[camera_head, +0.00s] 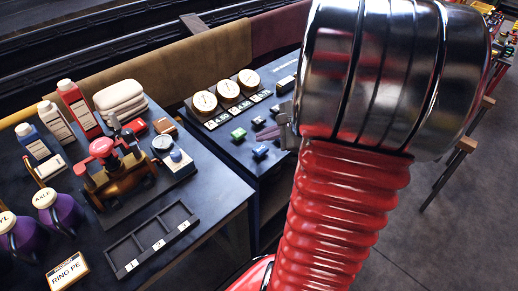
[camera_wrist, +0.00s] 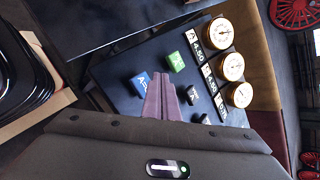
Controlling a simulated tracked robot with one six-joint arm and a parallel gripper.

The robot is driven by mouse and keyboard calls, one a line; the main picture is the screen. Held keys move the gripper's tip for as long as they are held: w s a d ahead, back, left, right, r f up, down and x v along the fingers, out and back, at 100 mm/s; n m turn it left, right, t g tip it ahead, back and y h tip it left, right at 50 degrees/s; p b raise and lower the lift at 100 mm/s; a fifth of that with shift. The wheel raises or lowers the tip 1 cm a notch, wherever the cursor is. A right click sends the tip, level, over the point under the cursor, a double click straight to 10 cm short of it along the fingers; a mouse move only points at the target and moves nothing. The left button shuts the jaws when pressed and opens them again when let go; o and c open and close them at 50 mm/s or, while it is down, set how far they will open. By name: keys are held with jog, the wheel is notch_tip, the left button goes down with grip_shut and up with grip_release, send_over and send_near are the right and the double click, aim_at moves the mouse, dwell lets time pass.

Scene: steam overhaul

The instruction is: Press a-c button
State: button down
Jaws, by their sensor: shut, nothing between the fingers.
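A blue block (camera_wrist: 140,85) with white lettering sits on the dark bench top; its letters are too small to read surely, so I cannot confirm it is the a-c button. It also shows in the head view (camera_head: 260,151). A green block (camera_wrist: 176,62) sits beside it, also in the head view (camera_head: 238,134). My gripper (camera_wrist: 163,80) is shut and empty, its mauve fingers pointing between the blue block and small dark blocks (camera_wrist: 192,95). In the head view the fingertips (camera_head: 260,136) appear between the green and blue blocks. Contact with any block cannot be told.
Three round brass-rimmed gauges (camera_head: 228,89) with number cards (camera_head: 240,108) line the bench's back. A left bench (camera_head: 215,198) carries bottles (camera_head: 80,107), a red-and-brass valve assembly (camera_head: 122,170), folded cloths (camera_head: 120,101) and a sectioned tray (camera_head: 128,254).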

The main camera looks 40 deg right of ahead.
aim_at(264, 150)
notch_tip(264, 150, up, 4)
jog(key=shift+r, duration=0.1)
dwell(0.4)
dwell(0.8)
jog(key=s+a+r+n+g, duration=0.1)
jog(key=a+r+n+g, duration=0.2)
jog(key=a+n, duration=1.15)
jog(key=s+a+r+n+h, duration=0.1)
jog(key=s+a+r+n, duration=0.1)
jog(key=s+a+n, duration=0.2)
jog(key=s+a+r+n+h, duration=0.1)
jog(key=s+a+n, duration=0.3)
jog(key=a, duration=0.5)
jog(key=shift+a+r+n, duration=0.25)
jog(key=shift+r+n, duration=0.4)
jog(key=shift+n, duration=0.3)
dwell(0.5)
